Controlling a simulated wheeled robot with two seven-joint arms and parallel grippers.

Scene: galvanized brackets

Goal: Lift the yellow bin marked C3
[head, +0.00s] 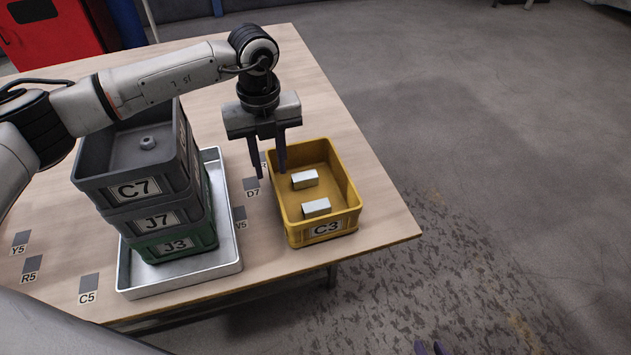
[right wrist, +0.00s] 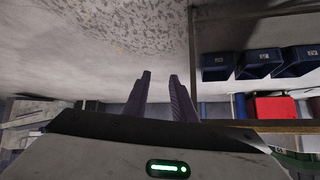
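The yellow bin marked C3 (head: 343,223) stands upright on the table near its right edge, in the head view. Two shiny metal pieces (head: 305,179) lie inside it. My left gripper (head: 270,175) is open and points down at the bin's left wall. One finger is outside the wall and the other is on its inner side; I cannot tell whether either touches it. My right gripper (right wrist: 160,74) is open and empty in the right wrist view, away from the bin. Only its tips show at the bottom of the head view.
A silver tray (head: 232,262) left of the bin holds a stack: grey C7 (head: 135,190), grey J7 (head: 158,219) and green J3 (head: 174,245). My left arm passes over the stack. Labelled marks such as C5 (head: 88,290) lie on the table (head: 350,150). Open floor lies to the right.

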